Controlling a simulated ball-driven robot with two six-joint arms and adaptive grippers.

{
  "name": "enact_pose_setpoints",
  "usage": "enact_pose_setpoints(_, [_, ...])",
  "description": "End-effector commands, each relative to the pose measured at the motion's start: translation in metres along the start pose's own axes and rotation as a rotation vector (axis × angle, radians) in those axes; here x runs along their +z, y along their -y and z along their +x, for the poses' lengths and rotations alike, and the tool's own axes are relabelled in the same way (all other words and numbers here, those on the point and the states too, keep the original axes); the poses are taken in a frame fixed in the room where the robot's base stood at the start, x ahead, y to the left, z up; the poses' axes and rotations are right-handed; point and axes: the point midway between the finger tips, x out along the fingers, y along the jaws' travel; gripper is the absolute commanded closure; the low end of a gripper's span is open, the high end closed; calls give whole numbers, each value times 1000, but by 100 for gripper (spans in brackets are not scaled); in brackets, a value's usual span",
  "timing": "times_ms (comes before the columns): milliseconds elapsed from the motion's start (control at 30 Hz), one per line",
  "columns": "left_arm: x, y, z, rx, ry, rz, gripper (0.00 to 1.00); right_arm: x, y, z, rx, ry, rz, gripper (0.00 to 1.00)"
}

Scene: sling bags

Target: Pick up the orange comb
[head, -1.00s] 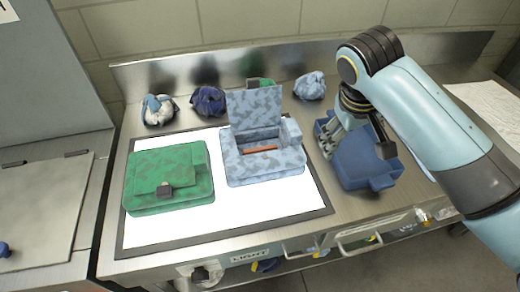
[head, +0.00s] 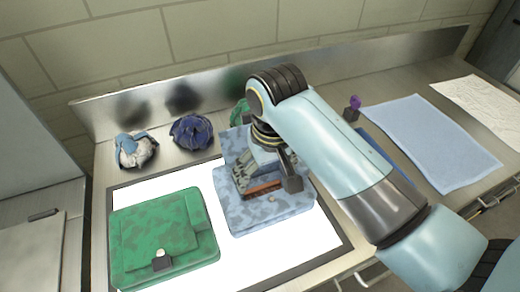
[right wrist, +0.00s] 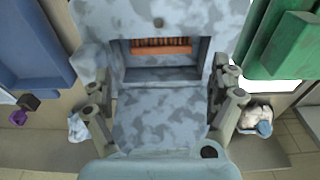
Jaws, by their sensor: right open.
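The orange comb (head: 262,188) lies inside the open compartment of a blue-grey camouflage bag (head: 265,217). In the right wrist view the comb (right wrist: 160,45) shows through the bag's opening, lying crosswise with its teeth visible. The bag's flap (head: 233,145) is raised. My right gripper (head: 268,177) is above the bag's opening and partly hides it. In the right wrist view my right gripper (right wrist: 163,92) has its fingers spread wide, with nothing held between them and the comb beyond them. My left gripper is not in view.
A green bag (head: 160,240) lies left on the white lit panel (head: 290,245). Crumpled bundles (head: 192,131) sit behind. A blue bag (right wrist: 30,45) is mostly hidden by my right arm in the head view. A light blue cloth (head: 430,140) lies at right.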

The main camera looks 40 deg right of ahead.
Motion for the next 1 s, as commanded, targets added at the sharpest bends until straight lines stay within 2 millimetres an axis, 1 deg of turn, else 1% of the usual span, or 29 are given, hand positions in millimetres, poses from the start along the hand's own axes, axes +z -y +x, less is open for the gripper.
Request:
enact_pose_setpoints(33, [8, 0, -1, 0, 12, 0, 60, 0, 0, 7, 1, 2, 0, 8])
enact_pose_setpoints(100, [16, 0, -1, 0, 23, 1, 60, 0, 0, 15, 0, 1, 0, 8])
enact_pose_setpoints(200, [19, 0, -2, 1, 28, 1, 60, 0, 0, 21, 0, 1, 0, 8])
enact_pose_setpoints(267, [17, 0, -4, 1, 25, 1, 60, 0, 0, 27, 0, 1, 0, 8])
enact_pose_setpoints(333, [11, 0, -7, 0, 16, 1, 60, 2, 1, 37, 0, 3, 0, 8])
enact_pose_setpoints(433, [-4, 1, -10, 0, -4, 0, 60, 2, 2, 53, 0, 2, -1, 8])
enact_pose_setpoints(533, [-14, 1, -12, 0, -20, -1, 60, 2, 2, 65, 0, 2, -1, 8])
enact_pose_setpoints(667, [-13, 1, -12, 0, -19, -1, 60, 2, 2, 72, 0, 1, 0, 8])
enact_pose_setpoints(833, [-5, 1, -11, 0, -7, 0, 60, 3, 2, 72, -1, 1, 0, 8])
enact_pose_setpoints(900, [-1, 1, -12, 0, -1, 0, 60, 3, 2, 73, -1, 2, 0, 19])
enact_pose_setpoints(1000, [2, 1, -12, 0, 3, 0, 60, 4, 2, 73, 0, 3, 0, 32])
